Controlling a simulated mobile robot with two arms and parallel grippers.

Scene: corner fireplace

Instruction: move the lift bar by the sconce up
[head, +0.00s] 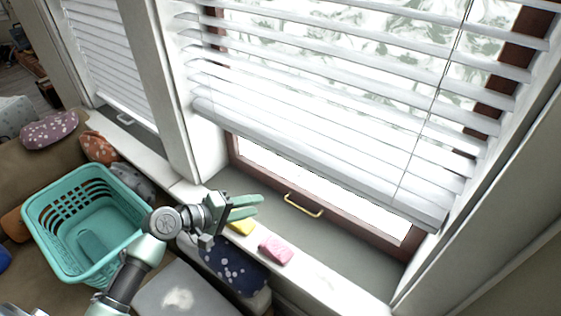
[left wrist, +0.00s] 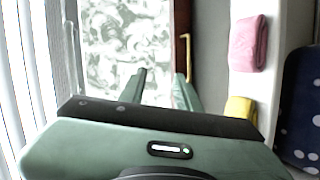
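A brass lift bar (head: 303,205) is fixed to the brown bottom rail of the near window. It also shows in the left wrist view (left wrist: 187,55), just beyond the tip of the right-hand finger. My left gripper (head: 258,205) is over the sill, to the left of this bar and apart from it. Its two green fingers stand apart with nothing between them, as the left wrist view (left wrist: 161,75) also shows. A second lift bar (head: 125,118) is on the far left window. No sconce is in view. My right gripper is not in view.
White slatted blinds (head: 330,90) hang over the near window above the bar. A pink sponge (head: 276,249) and a yellow sponge (head: 242,227) lie on the sill. A teal basket (head: 48,232) and several cushions are at the left. The grey sill right of the bar is clear.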

